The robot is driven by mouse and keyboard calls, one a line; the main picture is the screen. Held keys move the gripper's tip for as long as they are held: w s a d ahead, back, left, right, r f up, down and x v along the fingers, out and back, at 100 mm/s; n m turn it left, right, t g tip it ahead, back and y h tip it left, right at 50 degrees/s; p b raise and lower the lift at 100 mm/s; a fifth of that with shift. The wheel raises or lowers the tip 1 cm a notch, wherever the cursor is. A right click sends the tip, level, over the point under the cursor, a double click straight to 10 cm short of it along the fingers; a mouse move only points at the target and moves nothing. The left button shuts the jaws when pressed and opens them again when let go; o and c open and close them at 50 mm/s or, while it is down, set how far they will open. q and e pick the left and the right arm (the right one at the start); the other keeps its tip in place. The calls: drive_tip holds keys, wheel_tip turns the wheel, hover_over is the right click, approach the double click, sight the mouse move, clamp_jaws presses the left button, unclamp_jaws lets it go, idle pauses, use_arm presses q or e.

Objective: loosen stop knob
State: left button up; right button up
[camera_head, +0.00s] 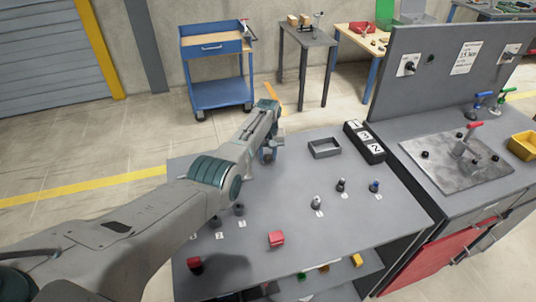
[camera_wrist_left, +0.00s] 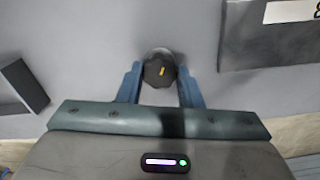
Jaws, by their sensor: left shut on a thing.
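A dark round knob with a yellow mark (camera_wrist_left: 159,71) shows in the left wrist view, standing on the grey surface. My left gripper (camera_wrist_left: 160,68) has its two blue fingers on either side of the knob and is shut on it. In the head view my left gripper (camera_head: 268,154) points down at the back of the grey table (camera_head: 300,235). The arm and fingers hide most of the knob there. My right gripper is not in view.
A grey open tray (camera_head: 324,148) and a dark block with number cards (camera_head: 364,142) stand right of the gripper. Several small knobbed posts, one of them here (camera_head: 317,205), and a red block (camera_head: 276,239) are nearer. An upright panel (camera_head: 440,75) rises at right.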

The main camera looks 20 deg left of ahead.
sight(268, 157)
use_arm(q)
drive_tip(key=o, duration=1)
drive_tip(key=shift+r, duration=0.1)
wheel_tip(268, 157, up, 11)
drive_tip(key=shift+f+b, duration=0.15)
drive_tip(key=shift+b, duration=0.95)
drive_tip(key=shift+s+f, duration=0.1)
drive_tip(key=shift+f, duration=0.05)
